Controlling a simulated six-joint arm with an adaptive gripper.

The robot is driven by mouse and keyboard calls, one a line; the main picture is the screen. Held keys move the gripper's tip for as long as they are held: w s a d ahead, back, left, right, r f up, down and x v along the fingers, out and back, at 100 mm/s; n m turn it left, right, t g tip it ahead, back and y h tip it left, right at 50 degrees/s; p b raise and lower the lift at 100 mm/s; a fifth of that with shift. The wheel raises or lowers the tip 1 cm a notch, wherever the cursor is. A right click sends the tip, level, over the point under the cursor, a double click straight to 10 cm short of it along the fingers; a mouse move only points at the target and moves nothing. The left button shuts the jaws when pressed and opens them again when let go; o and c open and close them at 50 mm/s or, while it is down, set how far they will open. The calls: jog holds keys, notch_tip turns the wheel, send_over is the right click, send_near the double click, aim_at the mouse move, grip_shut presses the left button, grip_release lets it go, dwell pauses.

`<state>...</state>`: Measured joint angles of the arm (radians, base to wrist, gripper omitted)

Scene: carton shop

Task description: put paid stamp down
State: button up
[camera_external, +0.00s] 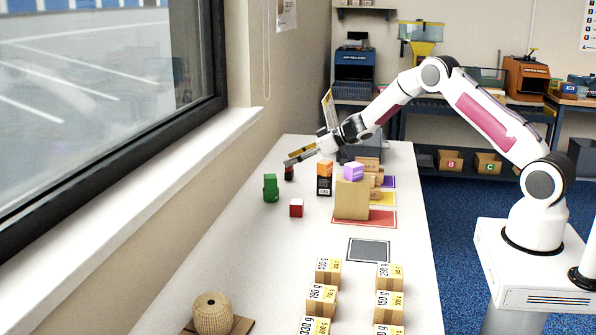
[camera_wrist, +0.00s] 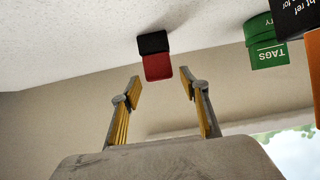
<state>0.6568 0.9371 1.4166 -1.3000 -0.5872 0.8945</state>
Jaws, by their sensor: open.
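A small black and red block, which looks like the paid stamp (camera_external: 289,173), stands on the white table (camera_external: 235,265) toward its far left side. No lettering on it is readable. My gripper (camera_external: 287,159) is open just above it, tilted forward. In the wrist view, which looks upside down, the red and black stamp (camera_wrist: 157,65) shows beyond the gap between my open fingers (camera_wrist: 160,87). The fingers look empty and apart from it.
A green TAGS tin (camera_external: 270,188), a red cube (camera_external: 296,208) and a black box (camera_external: 324,186) with an orange block (camera_external: 325,168) stand nearby. Cartons (camera_external: 352,200) and coloured mats lie right. A dark grey pad (camera_external: 369,249) is in front. The left-middle table is clear.

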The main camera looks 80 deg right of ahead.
jog(key=v, duration=1)
jog(key=shift+r, duration=0.1)
dwell(0.6)
jog(key=s+a+r+m+g+h, duration=0.1)
jog(key=s+a+r+h, duration=0.15)
jog(key=a+r, duration=0.3)
jog(key=s+a+r+h, duration=0.1)
jog(key=s+a+r, duration=0.3)
jog(key=r, duration=0.3)
jog(key=s+a+r+m+g+h, duration=0.1)
jog(key=s+a+r+h, duration=0.2)
jog(key=r, duration=0.4)
jog(key=s+a+f+n+g+y, duration=0.1)
jog(key=s+a+f+g+y, duration=0.1)
jog(key=s+a, duration=1)
jog(key=s+a+f+n+g+y, duration=0.1)
jog(key=s+a+f+g+y, duration=0.1)
jog(key=s+a, duration=1)
jog(key=s+f+y, duration=0.1)
jog(key=s+y, duration=0.1)
jog(key=s, duration=0.4)
jog(key=shift+s+a+g, duration=0.25)
jog(key=shift+s+g, duration=0.05)
jog(key=shift+s, duration=0.05)
